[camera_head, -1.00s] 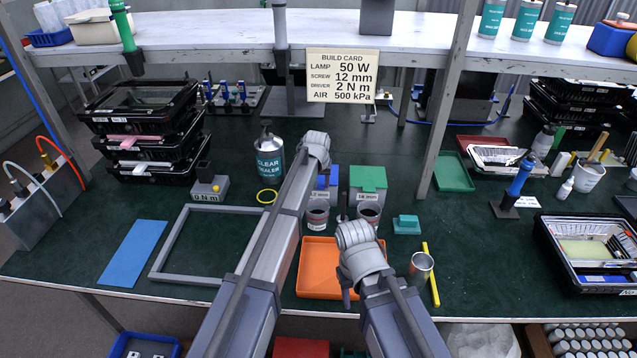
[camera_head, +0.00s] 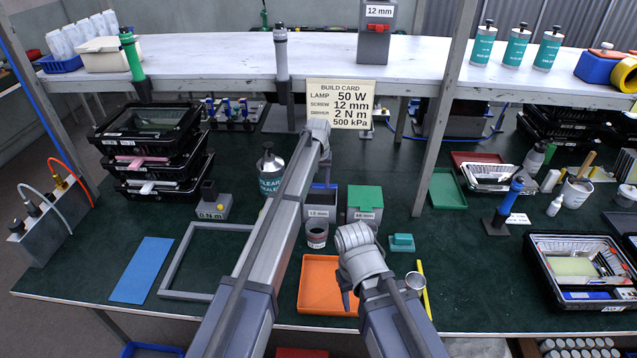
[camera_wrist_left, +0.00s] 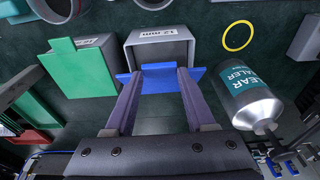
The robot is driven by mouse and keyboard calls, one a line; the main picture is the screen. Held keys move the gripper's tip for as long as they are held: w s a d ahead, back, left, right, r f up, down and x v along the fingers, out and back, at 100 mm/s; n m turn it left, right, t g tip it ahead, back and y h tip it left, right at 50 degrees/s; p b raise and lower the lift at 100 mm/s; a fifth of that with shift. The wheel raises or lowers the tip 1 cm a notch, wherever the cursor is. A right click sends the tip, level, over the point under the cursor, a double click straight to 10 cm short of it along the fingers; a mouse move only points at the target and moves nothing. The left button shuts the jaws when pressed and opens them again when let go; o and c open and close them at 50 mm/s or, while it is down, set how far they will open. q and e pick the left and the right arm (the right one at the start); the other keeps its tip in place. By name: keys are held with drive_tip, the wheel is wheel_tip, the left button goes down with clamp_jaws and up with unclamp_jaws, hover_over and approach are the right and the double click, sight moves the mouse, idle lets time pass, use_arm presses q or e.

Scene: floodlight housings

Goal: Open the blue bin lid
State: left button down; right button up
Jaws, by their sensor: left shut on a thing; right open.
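The small grey bin (camera_head: 318,214) labelled 12 mm stands mid-table, and its dark inside shows in both views. In the left wrist view the bin (camera_wrist_left: 158,35) has its blue lid (camera_wrist_left: 158,84) swung up from the opening. The lid's blue edge (camera_head: 323,186) also shows in the head view, partly behind my left arm. My left gripper (camera_wrist_left: 160,73) is shut on the blue lid, with a finger at each side. In the head view its fingers are mostly hidden by my arm. My right gripper (camera_head: 347,299) is open, low over the orange tray.
A green-lidded bin (camera_head: 365,199) stands right of the blue one. A sealer bottle (camera_head: 269,168) is at its left. A grey cup (camera_head: 317,235) and the orange tray (camera_head: 318,280) are in front. The build card (camera_head: 340,103) hangs behind.

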use_arm(q)
drive_tip(key=shift+w+r, duration=0.1)
drive_tip(key=shift+w, duration=0.3)
drive_tip(key=c, duration=0.6)
unclamp_jaws()
drive_tip(key=shift+o, duration=0.7)
drive_tip(key=shift+w, duration=0.15)
drive_tip(key=shift+o, duration=0.8)
drive_tip(key=shift+f, duration=0.2)
drive_tip(key=shift+o, duration=0.3)
drive_tip(key=shift+r, duration=0.1)
drive_tip(key=shift+s, duration=0.2)
wheel_tip(320, 180, up, 8)
drive_tip(key=s+p, duration=0.1)
drive_tip(key=p, duration=0.6)
drive_tip(key=shift+p, duration=0.4)
